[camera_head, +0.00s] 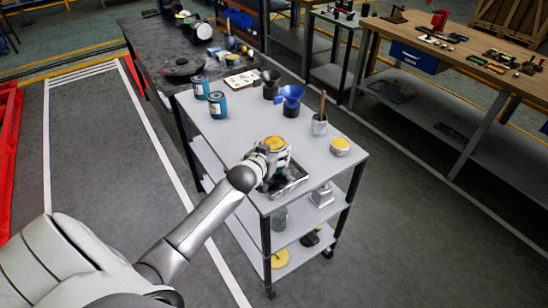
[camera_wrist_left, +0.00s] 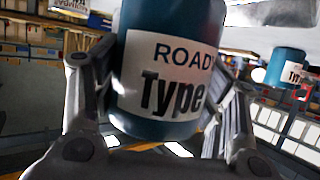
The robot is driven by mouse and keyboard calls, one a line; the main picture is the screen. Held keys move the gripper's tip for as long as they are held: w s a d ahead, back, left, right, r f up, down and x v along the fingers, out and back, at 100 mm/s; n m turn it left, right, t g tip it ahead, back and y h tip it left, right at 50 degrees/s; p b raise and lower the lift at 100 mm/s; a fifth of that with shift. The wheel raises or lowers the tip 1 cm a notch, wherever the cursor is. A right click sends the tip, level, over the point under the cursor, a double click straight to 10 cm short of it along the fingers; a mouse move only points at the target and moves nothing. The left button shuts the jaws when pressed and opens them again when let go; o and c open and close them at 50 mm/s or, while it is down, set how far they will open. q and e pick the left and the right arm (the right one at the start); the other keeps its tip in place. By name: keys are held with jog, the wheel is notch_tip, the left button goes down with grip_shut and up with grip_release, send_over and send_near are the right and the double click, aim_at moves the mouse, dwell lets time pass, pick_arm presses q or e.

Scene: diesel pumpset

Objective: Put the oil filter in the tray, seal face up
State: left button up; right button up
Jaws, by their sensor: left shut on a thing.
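My left gripper (camera_head: 272,158) is shut on the oil filter (camera_head: 275,143), whose round golden end faces up in the head view. In the left wrist view the oil filter (camera_wrist_left: 165,70) is a blue cylinder with a white label, between the two fingers (camera_wrist_left: 160,105). The dark, shallow tray (camera_head: 290,185) lies at the near corner of the cart top, beneath and beside the gripper. The gripper hides part of the tray and the filter's lower side, so I cannot tell whether they touch. My right gripper is not in view.
The cart's middle is clear. A dark bench (camera_head: 155,40) stands behind.

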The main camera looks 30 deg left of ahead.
pick_arm(q)
notch_tip(320, 180, down, 2)
jog(key=shift+f, duration=0.1)
jog(key=shift+f+p, duration=0.2)
jog(key=shift+p, duration=0.1)
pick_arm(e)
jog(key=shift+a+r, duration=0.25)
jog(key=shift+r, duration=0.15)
pick_arm(q)
jog(key=shift+f, duration=0.15)
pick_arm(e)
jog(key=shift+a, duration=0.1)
pick_arm(q)
jog(key=o, duration=1.3)
jog(key=shift+f, duration=0.1)
jog(key=shift+s+d+r, duration=0.1)
jog(key=shift+s+r, duration=0.1)
jog(key=shift+s, duration=0.25)
jog(key=b+v, duration=0.1)
jog(key=v, duration=1)
jog(key=shift+r, duration=0.2)
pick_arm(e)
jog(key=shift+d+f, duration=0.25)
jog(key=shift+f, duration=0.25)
